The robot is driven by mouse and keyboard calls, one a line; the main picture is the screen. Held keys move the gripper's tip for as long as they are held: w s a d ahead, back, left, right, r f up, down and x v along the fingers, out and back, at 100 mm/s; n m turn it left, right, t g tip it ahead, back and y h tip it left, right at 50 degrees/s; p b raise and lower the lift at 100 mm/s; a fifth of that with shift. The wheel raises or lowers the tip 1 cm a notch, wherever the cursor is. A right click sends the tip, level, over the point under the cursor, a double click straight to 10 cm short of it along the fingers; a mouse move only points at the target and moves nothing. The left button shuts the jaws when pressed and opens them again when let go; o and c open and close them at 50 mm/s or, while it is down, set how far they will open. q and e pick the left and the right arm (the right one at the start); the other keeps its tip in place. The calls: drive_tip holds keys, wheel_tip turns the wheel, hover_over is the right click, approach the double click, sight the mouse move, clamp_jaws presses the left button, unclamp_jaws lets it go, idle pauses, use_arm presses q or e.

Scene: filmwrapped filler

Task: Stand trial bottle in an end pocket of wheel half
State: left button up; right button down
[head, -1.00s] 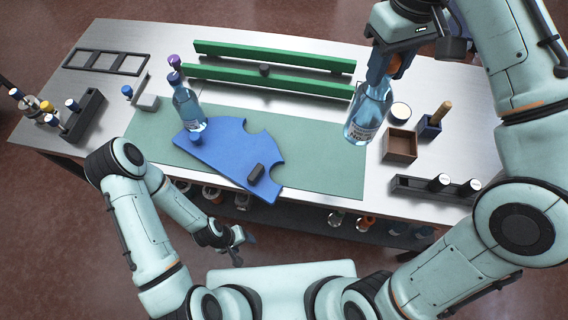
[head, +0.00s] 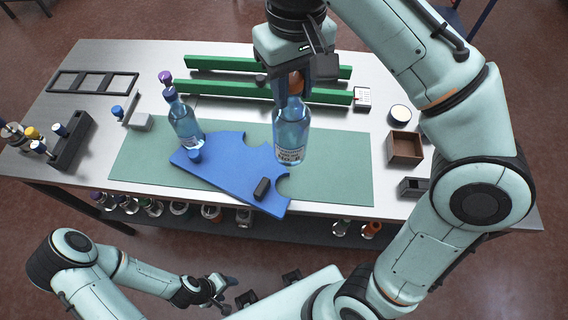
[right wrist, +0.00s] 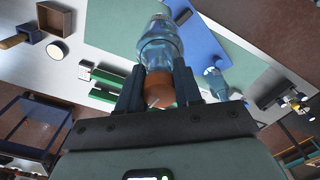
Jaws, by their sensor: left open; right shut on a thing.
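The wheel half (head: 225,165) is a flat blue plate with scalloped pockets, lying on the green mat. It carries a dark block (head: 262,187) and a blue knob (head: 195,155). My right gripper (head: 293,88) is shut on the orange-capped neck of a clear blue bottle (head: 291,135), which hangs nearly upright by the plate's right end pocket; its height above the mat is hard to tell. In the right wrist view the held bottle (right wrist: 160,45) and the plate (right wrist: 195,35) also show. A blue-capped bottle (head: 184,122) stands at the plate's left end. My left gripper (head: 222,288) is open and empty, below the table's front edge.
Green rails (head: 260,92) run behind the mat (head: 340,165). A brown box (head: 404,147) and a round white-topped jar (head: 399,115) stand at right. A dark rack with bottles (head: 70,145) is at left. The mat's right part is clear.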

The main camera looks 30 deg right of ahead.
sight(292, 149)
drive_tip(key=f+b, duration=0.1)
drive_tip(key=f, duration=0.3)
drive_tip(key=f+b, duration=0.1)
drive_tip(key=f, duration=0.3)
drive_tip(key=f+b, duration=0.2)
drive_tip(key=f, duration=0.2)
drive_tip(key=shift+s+d+f, duration=0.1)
drive_tip(key=shift+s+f, duration=0.1)
drive_tip(key=shift+s, duration=0.05)
use_arm(q)
drive_tip(key=s+f+b, duration=0.1)
drive_tip(key=s+f, duration=0.3)
drive_tip(key=f, duration=0.3)
drive_tip(key=shift+f, duration=0.25)
use_arm(e)
drive_tip(key=shift+f, duration=2.55)
use_arm(q)
drive_tip(key=shift+s+g, duration=0.1)
drive_tip(key=shift+g, duration=0.2)
use_arm(e)
drive_tip(key=shift+f+b, duration=0.2)
drive_tip(key=shift+b, duration=0.1)
drive_tip(key=c, duration=0.8)
unclamp_jaws()
use_arm(q)
drive_tip(key=shift+f, duration=0.1)
use_arm(e)
drive_tip(key=shift+o, duration=0.2)
drive_tip(key=shift+r, duration=0.15)
